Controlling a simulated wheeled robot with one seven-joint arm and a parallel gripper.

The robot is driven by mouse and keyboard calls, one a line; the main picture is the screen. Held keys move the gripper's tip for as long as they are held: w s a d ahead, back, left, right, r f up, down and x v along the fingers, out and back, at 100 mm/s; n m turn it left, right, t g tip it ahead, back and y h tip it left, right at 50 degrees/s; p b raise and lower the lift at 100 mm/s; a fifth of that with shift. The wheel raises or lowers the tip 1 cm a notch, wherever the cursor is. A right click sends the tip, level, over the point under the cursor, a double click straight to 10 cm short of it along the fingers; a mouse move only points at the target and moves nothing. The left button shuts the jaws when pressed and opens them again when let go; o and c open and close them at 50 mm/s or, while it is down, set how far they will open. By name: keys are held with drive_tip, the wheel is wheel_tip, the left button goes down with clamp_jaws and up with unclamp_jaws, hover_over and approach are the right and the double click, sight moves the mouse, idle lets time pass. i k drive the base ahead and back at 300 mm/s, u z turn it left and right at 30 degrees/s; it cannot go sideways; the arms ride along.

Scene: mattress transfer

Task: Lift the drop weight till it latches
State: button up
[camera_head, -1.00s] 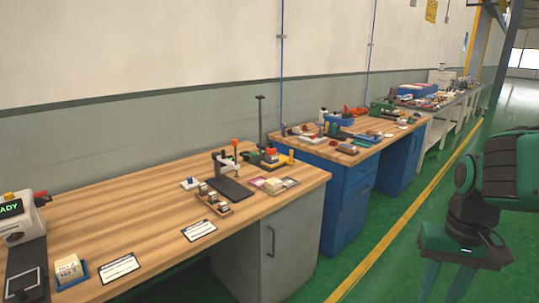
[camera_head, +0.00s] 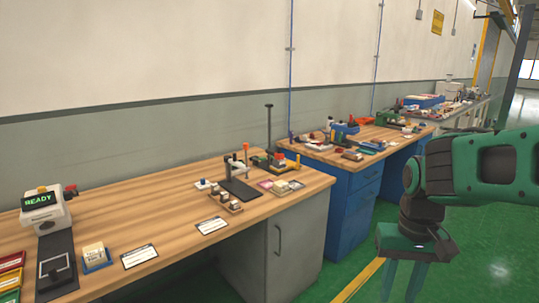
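A tall thin black post (camera_head: 268,125) stands on a low base at the back of the near wooden bench. A small orange-red block (camera_head: 280,157) sits low beside the post; it may be the drop weight, but it is too small to tell, and no latch can be made out. My green gripper (camera_head: 403,288) hangs at the lower right, pointing down, in front of the benches and well away from the post. Its two fingers are apart with nothing seen between them; their tips are cut off by the picture's lower edge.
A black stand (camera_head: 238,178) with an orange-topped lever is left of the post. Small blocks on a tray (camera_head: 228,202) and white cards (camera_head: 212,225) lie in front. A READY display device (camera_head: 45,210) stands at far left. Blue cabinets (camera_head: 350,195) adjoin; green floor is open at right.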

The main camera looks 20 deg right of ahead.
sight(278, 156)
drive_tip(key=u, duration=0.05)
drive_tip(key=i, duration=1)
drive_tip(key=z, duration=0.05)
